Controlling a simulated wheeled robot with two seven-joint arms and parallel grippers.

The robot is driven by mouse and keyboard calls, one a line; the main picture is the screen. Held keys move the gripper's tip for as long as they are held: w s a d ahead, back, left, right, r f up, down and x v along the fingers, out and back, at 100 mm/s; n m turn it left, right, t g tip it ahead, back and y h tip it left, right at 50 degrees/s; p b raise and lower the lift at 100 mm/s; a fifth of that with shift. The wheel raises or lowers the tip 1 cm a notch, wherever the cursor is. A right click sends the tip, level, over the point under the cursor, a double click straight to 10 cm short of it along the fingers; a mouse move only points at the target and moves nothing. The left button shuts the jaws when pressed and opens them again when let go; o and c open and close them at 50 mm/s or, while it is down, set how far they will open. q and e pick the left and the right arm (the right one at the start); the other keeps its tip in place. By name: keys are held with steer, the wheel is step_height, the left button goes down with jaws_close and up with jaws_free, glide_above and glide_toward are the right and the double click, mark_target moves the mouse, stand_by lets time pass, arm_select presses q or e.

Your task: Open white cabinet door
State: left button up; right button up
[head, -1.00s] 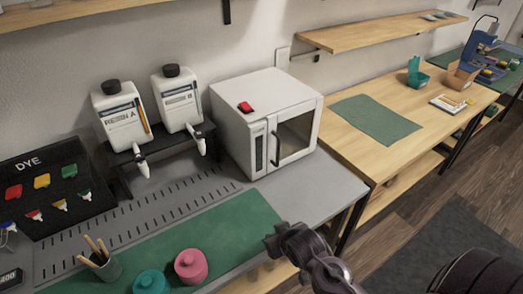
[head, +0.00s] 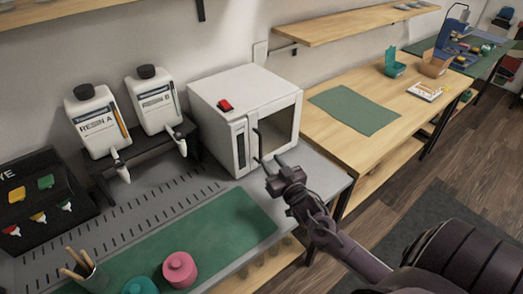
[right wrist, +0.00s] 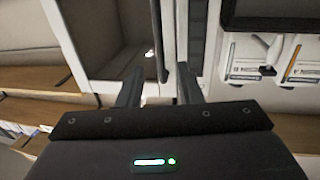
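The white cabinet (head: 222,95) stands on the grey bench, with a red switch on top and a dark window in its front door (head: 275,130). The door looks closed. Its dark handle is partly hidden by my gripper in the head view. My right gripper (head: 268,161) is in front of the door, fingers apart and pointing at the handle side. In the right wrist view the open fingers (right wrist: 158,78) reach toward the white door frame (right wrist: 168,28), with nothing clearly held between them. Contact with the handle cannot be told. My left gripper is not in view.
Resin bottles (head: 95,122) on a black stand are left of the cabinet. A green mat (head: 215,235) with pink (head: 180,270) and teal jars lies in front. A wooden table (head: 330,135) is on the right. Space before the door is clear apart from my arm.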

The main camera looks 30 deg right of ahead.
mark_target(261, 149)
steer(key=w, duration=0.6)
steer(key=shift+w+d+p, duration=0.3)
steer(key=shift+d, duration=0.05)
steer(key=shift+c, duration=0.4)
jaws_close()
